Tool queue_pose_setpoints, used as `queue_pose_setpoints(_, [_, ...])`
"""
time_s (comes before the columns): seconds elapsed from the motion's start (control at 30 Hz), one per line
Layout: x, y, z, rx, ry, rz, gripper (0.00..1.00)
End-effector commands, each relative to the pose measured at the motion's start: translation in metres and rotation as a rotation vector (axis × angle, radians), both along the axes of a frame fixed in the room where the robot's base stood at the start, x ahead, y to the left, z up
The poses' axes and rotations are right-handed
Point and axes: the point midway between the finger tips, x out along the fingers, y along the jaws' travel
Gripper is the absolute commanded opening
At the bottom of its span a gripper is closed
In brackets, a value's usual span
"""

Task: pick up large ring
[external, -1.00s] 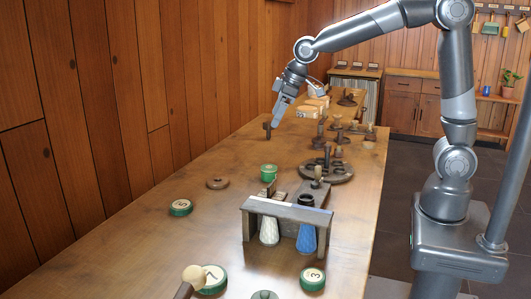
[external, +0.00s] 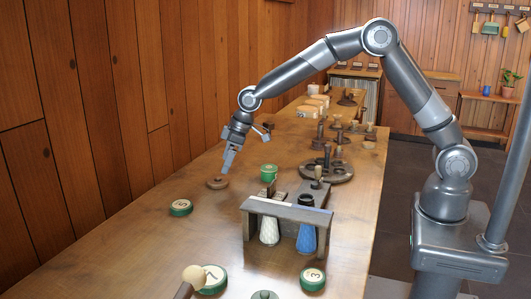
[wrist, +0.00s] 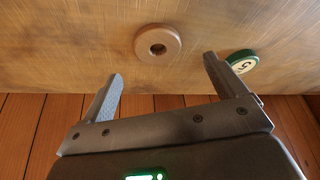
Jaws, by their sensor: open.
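The large ring is a brown wooden ring (external: 217,183) lying flat on the table, left of the green spool. In the wrist view the ring (wrist: 144,48) lies beyond the fingertips, roughly between their lines, with its hole visible. My gripper (external: 226,170) is just above and beside the ring in the external view. In the wrist view my gripper (wrist: 160,68) has its two fingers spread wide with nothing between them. Whether a fingertip touches the ring cannot be told.
A green disc marked 5 (external: 181,208) lies near the ring; it also shows by the right finger (wrist: 241,62). The wooden wall (external: 125,100) borders the table's left side.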

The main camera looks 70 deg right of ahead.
Motion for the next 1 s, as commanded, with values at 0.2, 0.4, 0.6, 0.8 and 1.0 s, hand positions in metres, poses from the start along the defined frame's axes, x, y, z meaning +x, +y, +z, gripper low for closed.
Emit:
queue_pose_setpoints(0.2, [0.006, 0.002, -0.018, 0.0, 0.0, 0.0, 0.89])
queue_pose_setpoints(0.4, [0.012, 0.001, -0.046, -0.001, 0.003, 0.0, 0.89])
queue_pose_setpoints(0.6, [0.019, 0.005, -0.062, 0.0, -0.001, 0.002, 0.89])
queue_pose_setpoints(0.8, [0.019, 0.005, -0.061, 0.0, -0.001, 0.001, 0.87])
queue_pose_setpoints(1.0, [0.019, 0.005, -0.061, 0.0, 0.0, 0.001, 0.71])
